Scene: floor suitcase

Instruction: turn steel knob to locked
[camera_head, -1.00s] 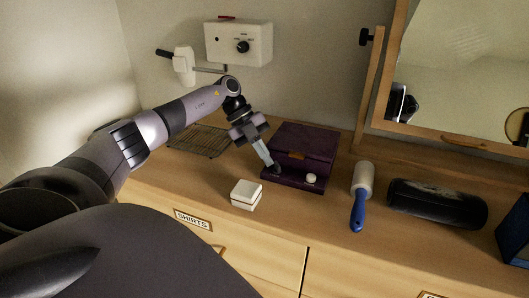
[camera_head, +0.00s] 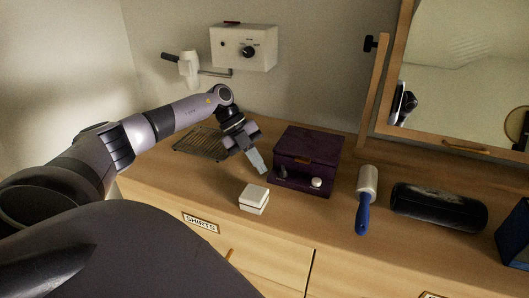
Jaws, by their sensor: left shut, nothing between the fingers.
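A dark purple box (camera_head: 306,147) stands on the wooden dresser top, its lid down. Two small knobs sit on its low front ledge: a dark one (camera_head: 282,172) at the left, which may be the steel knob, and a pale one (camera_head: 316,183) at the right. I cannot read any lock marking or tell the dark knob's turn. My left gripper (camera_head: 261,169) is shut and empty, pointing down just left of the dark knob, apparently apart from it. My right gripper is not in view.
A small white box (camera_head: 254,198) stands in front of my left gripper. A wire rack (camera_head: 200,143) lies behind it. A lint roller with blue handle (camera_head: 364,198) and a black case (camera_head: 438,206) lie to the right. A mirror (camera_head: 465,65) stands behind.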

